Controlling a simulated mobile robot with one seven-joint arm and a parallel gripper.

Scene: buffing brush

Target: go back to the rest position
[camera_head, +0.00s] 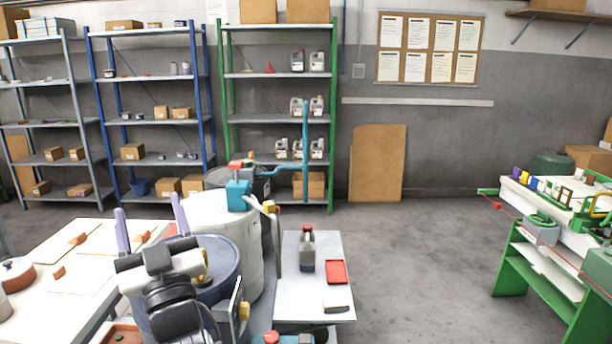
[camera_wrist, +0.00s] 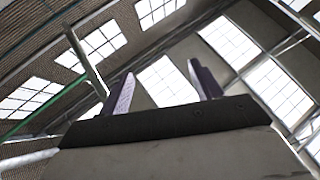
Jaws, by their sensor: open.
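My gripper (camera_head: 150,222) stands upright at the lower left of the head view, its two purple fingers pointing up and spread apart. Nothing is between the fingers. In the wrist view the gripper (camera_wrist: 160,88) is open and empty against the roof and its bright windows. No buffing brush can be made out for certain.
A white table (camera_head: 100,240) with brown pieces is at the left. A blue drum (camera_head: 225,268) and a white drum (camera_head: 240,235) stand close behind my arm. A small table (camera_head: 290,300) holds a bottle (camera_head: 307,252) and a red tray (camera_head: 336,271). Open floor (camera_head: 420,260) lies to the right.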

